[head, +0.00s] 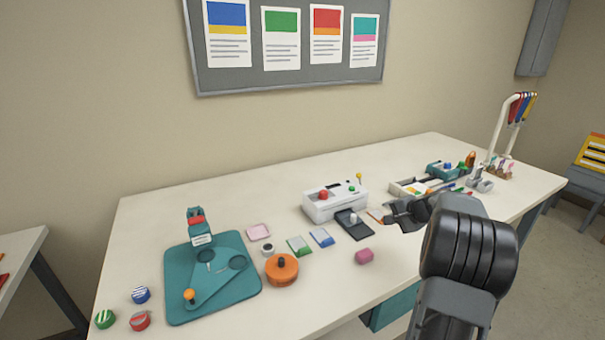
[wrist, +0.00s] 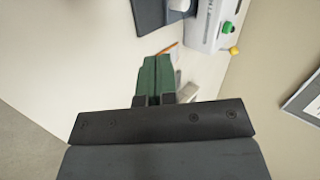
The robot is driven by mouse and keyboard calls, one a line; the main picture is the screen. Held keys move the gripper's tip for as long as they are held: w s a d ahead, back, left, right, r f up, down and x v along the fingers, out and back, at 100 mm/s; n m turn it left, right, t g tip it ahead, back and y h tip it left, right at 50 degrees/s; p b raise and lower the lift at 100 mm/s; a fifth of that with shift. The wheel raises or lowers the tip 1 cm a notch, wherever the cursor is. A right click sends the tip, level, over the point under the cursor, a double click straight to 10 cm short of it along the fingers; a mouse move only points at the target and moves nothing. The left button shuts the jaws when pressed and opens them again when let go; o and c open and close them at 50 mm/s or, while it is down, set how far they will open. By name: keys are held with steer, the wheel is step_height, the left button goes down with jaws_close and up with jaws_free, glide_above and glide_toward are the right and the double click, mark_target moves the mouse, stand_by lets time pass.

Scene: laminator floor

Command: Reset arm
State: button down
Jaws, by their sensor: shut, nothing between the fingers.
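My gripper (wrist: 153,80) shows in the wrist view with its green fingers together and nothing between them. In the head view my black arm reaches in from the lower right, and my gripper (head: 388,217) is over the right half of the white table (head: 160,215). It is just right of the white laminator (head: 335,200) and its dark tray (head: 353,225). The laminator also shows at the top of the wrist view (wrist: 205,28), with a green button and a yellow knob. Part of the table behind my arm is hidden.
A teal board (head: 185,295) with an orange knob stands at the left, beside an orange round container (head: 282,270). White trays and small tools crowd the back right.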

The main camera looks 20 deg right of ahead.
steer(key=shift+g, duration=0.7)
steer(key=s+f, duration=0.1)
steer(key=s+a+f, duration=0.1)
steer(key=f, duration=0.1)
steer(key=shift+s+f, duration=0.2)
steer(key=shift+s, duration=0.1)
steer(key=s+a+n+g, duration=0.1)
steer(key=s+a, duration=0.1)
steer(key=s+a+n+g, duration=0.1)
steer(key=s+a, duration=0.2)
steer(key=shift+a+f+n+g+p, duration=0.2)
steer(key=shift+a+n+g+p, duration=0.1)
steer(key=shift+a+g+p, duration=0.1)
steer(key=s+a+r+n+h+p, duration=0.1)
steer(key=s+a+r+n, duration=0.2)
steer(key=s+a, duration=0.2)
steer(key=s+a+r+n+h+p, duration=0.1)
steer(key=s+a+r+n, duration=0.2)
steer(key=a, duration=0.7)
steer(key=s+a+r+n+g+h+p, duration=0.1)
steer(key=s+a+r+n+p, duration=0.1)
steer(key=s+a+n, duration=0.3)
steer(key=shift+s+a+r, duration=0.85)
steer(key=shift+s+a, duration=0.25)
steer(key=shift+a, duration=0.1)
